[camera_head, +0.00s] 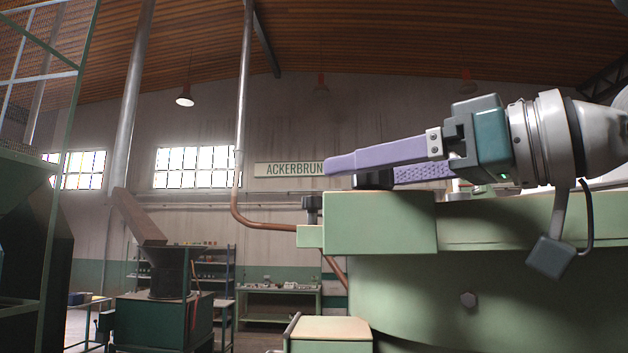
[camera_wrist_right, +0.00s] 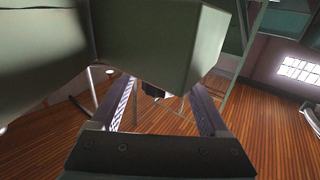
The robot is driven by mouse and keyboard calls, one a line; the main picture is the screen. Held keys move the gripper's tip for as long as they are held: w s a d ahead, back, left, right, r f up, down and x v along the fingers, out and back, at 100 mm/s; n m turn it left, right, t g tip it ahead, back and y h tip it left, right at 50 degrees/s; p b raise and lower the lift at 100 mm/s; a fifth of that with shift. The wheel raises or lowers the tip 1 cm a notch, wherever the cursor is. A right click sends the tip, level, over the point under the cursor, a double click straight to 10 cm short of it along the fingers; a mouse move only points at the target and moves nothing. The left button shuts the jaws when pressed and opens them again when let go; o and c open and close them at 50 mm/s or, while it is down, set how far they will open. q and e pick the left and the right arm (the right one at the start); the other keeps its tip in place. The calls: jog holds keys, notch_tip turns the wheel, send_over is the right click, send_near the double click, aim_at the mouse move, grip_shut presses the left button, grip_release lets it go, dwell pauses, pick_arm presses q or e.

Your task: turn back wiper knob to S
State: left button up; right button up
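My right gripper (camera_head: 350,172) comes in from the right, its two purple fingers pointing left just above a pale green box (camera_head: 380,225). In the right wrist view the fingers (camera_wrist_right: 162,85) are spread wide with a gap between them. A black knob (camera_head: 373,180) sits on top of the box, partly hidden by the near finger. A small black part (camera_wrist_right: 154,90) shows beyond the box in the wrist view, between the fingers; I see no grip on it. I cannot tell whether it is that knob. No S mark or knob pointer can be read. My left gripper is out of view.
A second dark knob (camera_head: 311,203) stands on a smaller green block left of the box. The large round green hopper body (camera_head: 480,300) fills the lower right. A copper pipe (camera_head: 262,225) runs to the block. The air left of the fingers is clear.

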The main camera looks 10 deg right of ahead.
jog(key=shift+s, duration=0.1)
grip_shut()
dwell(0.4)
dwell(0.8)
